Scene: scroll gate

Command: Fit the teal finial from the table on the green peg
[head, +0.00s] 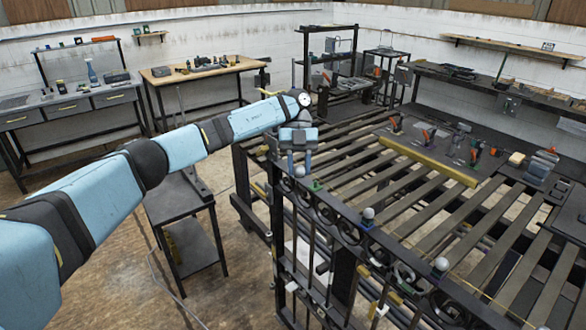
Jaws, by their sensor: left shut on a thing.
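My left gripper (300,164) is at the far left end of the gate's top rail, pointing down with its fingers close together. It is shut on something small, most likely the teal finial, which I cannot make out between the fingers. The green peg (316,186) stands on the gate's top rail, just right of and below the gripper in the picture, with nothing seen on it. The gripper is apart from the peg. My right gripper is not in view.
Pale ball finials (368,213) stand along the gate (345,232), one close by the gripper. A slatted bench (430,190) with tools and a yellow bar (428,161) lies behind it. A small dark table (178,198) stands at left under my arm, with open floor around it.

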